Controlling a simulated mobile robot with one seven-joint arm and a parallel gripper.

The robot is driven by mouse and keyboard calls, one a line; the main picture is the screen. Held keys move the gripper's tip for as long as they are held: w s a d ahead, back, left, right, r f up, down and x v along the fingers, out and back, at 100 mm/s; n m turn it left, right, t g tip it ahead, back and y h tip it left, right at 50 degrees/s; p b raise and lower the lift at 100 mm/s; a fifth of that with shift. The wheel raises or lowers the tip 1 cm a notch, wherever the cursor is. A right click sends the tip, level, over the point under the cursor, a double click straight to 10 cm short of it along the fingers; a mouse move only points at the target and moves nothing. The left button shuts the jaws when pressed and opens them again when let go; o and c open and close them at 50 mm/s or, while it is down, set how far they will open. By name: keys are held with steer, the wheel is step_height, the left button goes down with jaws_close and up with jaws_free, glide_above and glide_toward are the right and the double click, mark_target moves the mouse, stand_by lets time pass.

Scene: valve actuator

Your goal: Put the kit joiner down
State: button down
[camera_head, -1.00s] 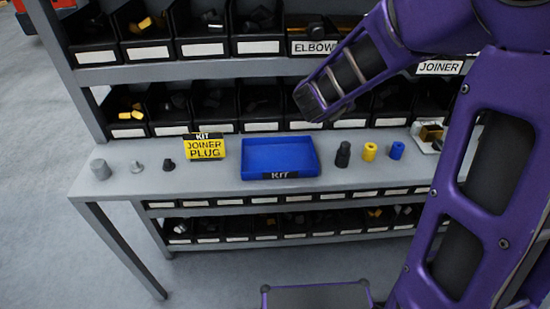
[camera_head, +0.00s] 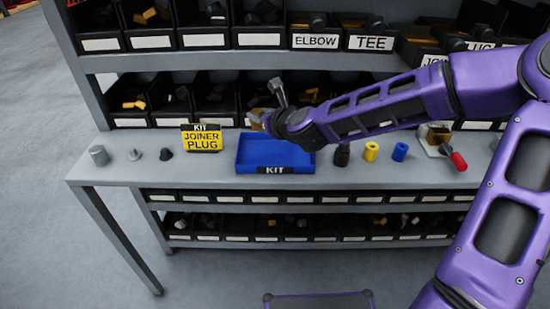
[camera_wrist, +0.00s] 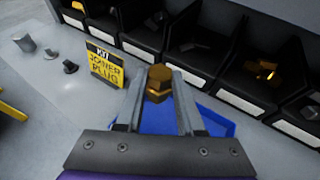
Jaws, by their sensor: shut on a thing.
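The kit joiner (camera_wrist: 158,82) is a brass-coloured, hexagonal fitting. My gripper (camera_wrist: 157,95) is shut on it, with one finger on each side, in the wrist view. In the head view my gripper (camera_head: 262,118) is over the back left part of the blue kit tray (camera_head: 248,168), and the joiner is mostly hidden by the wrist. The tray also shows under the fingers in the wrist view (camera_wrist: 217,122). The bare part of its floor that I can see looks empty. I cannot tell how high above the floor the joiner is.
A yellow sign reading KIT JOINER PLUG (camera_head: 202,138) stands just left of the tray. Grey and black parts (camera_head: 98,155) stand farther left. A black part (camera_head: 342,155), a yellow cylinder (camera_head: 371,152) and a blue cylinder (camera_head: 400,151) stand to the right. Black bins (camera_head: 217,108) line the back.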

step_height(320, 180, down, 10)
steer(key=shift+r+b, duration=0.2)
steer(key=shift+b, duration=1)
steer(key=shift+f, duration=0.15)
steer(key=c, duration=0.5)
jaws_free()
steer(key=shift+r, duration=0.25)
steer(key=p+v, duration=0.2)
steer(key=v, duration=1)
steer(key=shift+w, duration=0.1)
